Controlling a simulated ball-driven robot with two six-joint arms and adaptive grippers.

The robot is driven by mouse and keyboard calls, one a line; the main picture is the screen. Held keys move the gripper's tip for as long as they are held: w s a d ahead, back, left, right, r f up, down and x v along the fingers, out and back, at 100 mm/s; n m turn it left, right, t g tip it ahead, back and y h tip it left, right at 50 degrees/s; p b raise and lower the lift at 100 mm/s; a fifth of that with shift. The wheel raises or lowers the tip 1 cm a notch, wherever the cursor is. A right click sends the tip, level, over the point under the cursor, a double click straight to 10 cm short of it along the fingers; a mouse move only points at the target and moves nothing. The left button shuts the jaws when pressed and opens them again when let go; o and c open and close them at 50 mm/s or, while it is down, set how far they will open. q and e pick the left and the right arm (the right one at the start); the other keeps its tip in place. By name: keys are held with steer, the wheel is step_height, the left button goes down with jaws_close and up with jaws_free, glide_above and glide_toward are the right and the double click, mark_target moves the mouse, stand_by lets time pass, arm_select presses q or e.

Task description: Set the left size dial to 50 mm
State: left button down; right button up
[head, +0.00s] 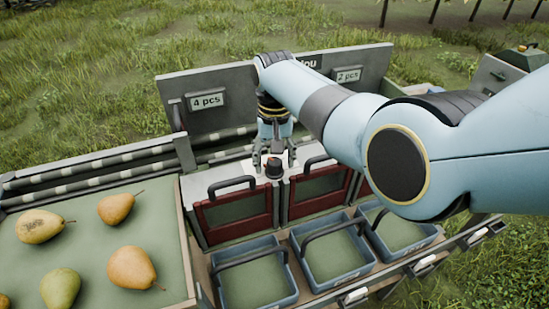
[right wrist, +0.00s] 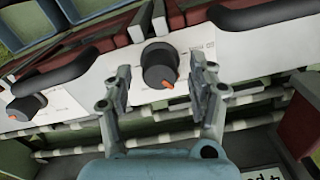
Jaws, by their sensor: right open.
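The left size dial (head: 274,168) is a black knob on a pale panel above the left red-framed door. In the right wrist view the same dial (right wrist: 160,62) has an orange pointer toward the lower right; the small scale print beside it is too blurred to read. My right gripper (head: 275,162) is open, reaching down with a finger on each side of the dial. In the right wrist view the fingers (right wrist: 164,75) stand apart, with gaps showing between them and the knob. My left gripper is not in view.
A second dial (right wrist: 27,107) shows in the right wrist view. Black handles (head: 232,184) stand beside the dial panel. Blue-grey bins (head: 255,303) line the front. Several pears (head: 132,267) lie on the green tray (head: 165,215) at left. Boards marked 4 pcs (head: 207,100) and 2 pcs (head: 348,75) stand behind.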

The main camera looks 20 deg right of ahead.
steer(key=c, duration=1.1)
steer(key=shift+c, duration=0.2)
steer(key=shift+n, duration=0.4)
steer(key=shift+r+n+p, duration=0.15)
steer(key=shift+n+p, duration=0.6)
steer(key=shift+n, duration=0.25)
steer(key=n+p, duration=0.1)
steer(key=n, duration=0.1)
steer(key=shift+n, duration=0.3)
steer(key=n+p, duration=0.1)
steer(key=n, duration=0.2)
steer(key=shift+n, duration=1.7)
